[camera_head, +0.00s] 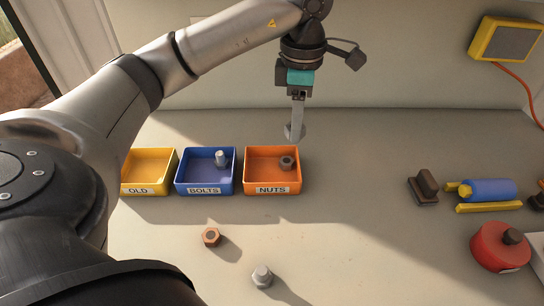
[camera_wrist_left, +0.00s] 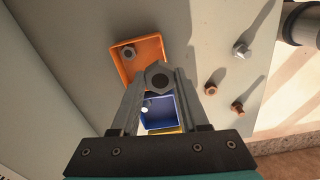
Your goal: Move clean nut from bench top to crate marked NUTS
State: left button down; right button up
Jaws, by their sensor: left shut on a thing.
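My left gripper (camera_head: 297,121) points down, shut on a grey hex nut (camera_head: 294,133). In the left wrist view the nut (camera_wrist_left: 158,77) sits between the fingertips. The held nut is in the air, seen just beyond the back right of the orange crate marked NUTS (camera_head: 272,189). In the left wrist view it overlaps the edge of that orange crate (camera_wrist_left: 164,45). Another nut (camera_head: 287,163) lies inside the NUTS crate. My right gripper is not in view.
The blue BOLTS crate (camera_head: 205,189) holds a bolt (camera_head: 221,159); the yellow OLD crate (camera_head: 139,190) is left of it. A rusty nut (camera_head: 211,237) and grey bolt (camera_head: 262,276) lie in front.

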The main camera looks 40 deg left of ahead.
pick_arm(q)
jog(key=w+a+r+n, duration=0.1)
jog(key=a+n, duration=0.3)
jog(key=n, duration=0.5)
jog(key=n+b, duration=0.3)
jog(key=n, duration=0.2)
send_over(273, 177)
notch_tip(273, 177, down, 7)
notch_tip(273, 177, down, 7)
jog(key=shift+s+f+b, duration=0.1)
jog(key=shift+b, duration=0.7)
jog(key=shift+f+b, duration=0.45)
jog(key=shift+f, duration=2.2)
jog(key=c, duration=0.9)
grip_release()
jog(key=shift+f, duration=0.2)
jog(key=o, duration=0.5)
jog(key=shift+r, duration=0.1)
